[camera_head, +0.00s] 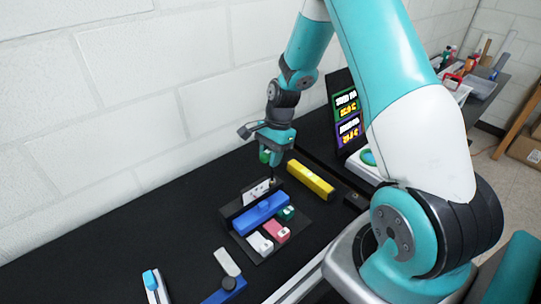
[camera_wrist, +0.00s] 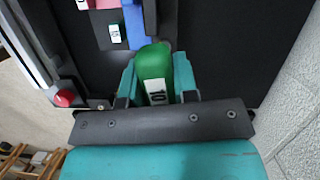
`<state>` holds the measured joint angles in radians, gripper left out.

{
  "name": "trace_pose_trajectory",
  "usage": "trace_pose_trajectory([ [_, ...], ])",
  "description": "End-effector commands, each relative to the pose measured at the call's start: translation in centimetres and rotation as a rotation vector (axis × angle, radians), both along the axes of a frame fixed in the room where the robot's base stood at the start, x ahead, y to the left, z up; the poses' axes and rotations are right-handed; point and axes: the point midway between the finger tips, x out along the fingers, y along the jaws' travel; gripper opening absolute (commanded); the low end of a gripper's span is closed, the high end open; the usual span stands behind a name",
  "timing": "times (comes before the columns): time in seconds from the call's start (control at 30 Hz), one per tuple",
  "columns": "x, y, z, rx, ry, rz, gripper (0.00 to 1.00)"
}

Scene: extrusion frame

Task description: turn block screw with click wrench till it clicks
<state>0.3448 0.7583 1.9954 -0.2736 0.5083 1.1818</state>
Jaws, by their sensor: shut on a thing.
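My gripper (camera_head: 268,150) is shut on a green-handled tool (camera_head: 264,157), which I take to be the click wrench. In the wrist view the green handle (camera_wrist: 153,65), with a white label reading 10, sits between my gripper's teal fingers (camera_wrist: 156,82). In the head view a thin dark shaft reaches down below the handle, close to the far end of the blue block (camera_head: 258,214). The blue block lies on a dark plate (camera_head: 299,222). I cannot tell whether the tip touches a screw; the screw itself is not clear in either view.
White (camera_head: 260,243), red (camera_head: 276,232) and small green (camera_head: 286,213) pieces lie on the plate. A yellow bar (camera_head: 311,180) lies to the right. A display (camera_head: 346,115) stands behind it. More blue tools lie at the front. The black tabletop at left is clear, beside a white brick wall.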

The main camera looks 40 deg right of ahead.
Motion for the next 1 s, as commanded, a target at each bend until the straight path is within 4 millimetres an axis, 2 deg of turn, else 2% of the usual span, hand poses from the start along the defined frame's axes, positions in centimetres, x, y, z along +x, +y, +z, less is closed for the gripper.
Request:
trace_pose_trajectory([
  [0.7, 0.02, 0.00, -0.75, 0.000, -0.001, -0.001, 0.00],
  [1.0, 0.06, 0.02, -0.73, 0.001, 0.001, -0.120, 0.00],
])
